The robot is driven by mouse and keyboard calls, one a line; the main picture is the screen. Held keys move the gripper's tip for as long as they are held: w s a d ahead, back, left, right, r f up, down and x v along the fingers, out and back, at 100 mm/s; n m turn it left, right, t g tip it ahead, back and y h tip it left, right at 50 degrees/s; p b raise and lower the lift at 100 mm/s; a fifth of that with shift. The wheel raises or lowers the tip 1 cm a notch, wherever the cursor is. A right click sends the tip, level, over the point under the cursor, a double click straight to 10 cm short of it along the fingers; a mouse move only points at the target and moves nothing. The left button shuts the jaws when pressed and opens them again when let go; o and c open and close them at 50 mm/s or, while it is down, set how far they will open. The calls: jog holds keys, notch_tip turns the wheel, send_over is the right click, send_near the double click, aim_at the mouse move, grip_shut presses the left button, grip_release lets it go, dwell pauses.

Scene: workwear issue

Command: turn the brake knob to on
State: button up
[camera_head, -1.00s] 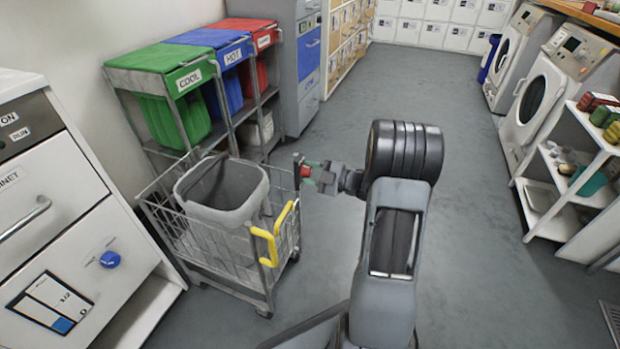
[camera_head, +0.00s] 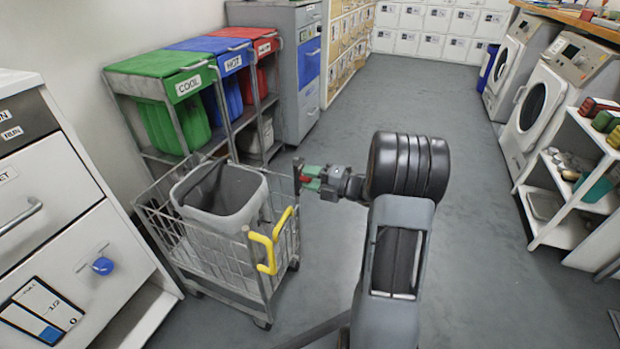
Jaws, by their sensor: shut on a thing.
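The jaws cover much of the knob. Its markings are too small to read, so I cannot tell its setting. The cart holds a grey bin (camera_head: 240,212) and has a yellow handle (camera_head: 268,245).
A white cabinet (camera_head: 55,215) with a blue knob (camera_head: 103,266) stands at left. Green (camera_head: 180,125), blue (camera_head: 222,95) and red (camera_head: 262,80) lidded bins stand behind the cart. Washers (camera_head: 540,105) and a white shelf (camera_head: 575,175) line the right. The middle floor is clear.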

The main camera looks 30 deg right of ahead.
dwell(0.5)
jog(key=o, duration=0.9)
jog(key=p+v, duration=0.4)
jog(key=v, duration=0.9)
jog(key=shift+s+d, duration=0.25)
jog(key=shift+s, duration=0.1)
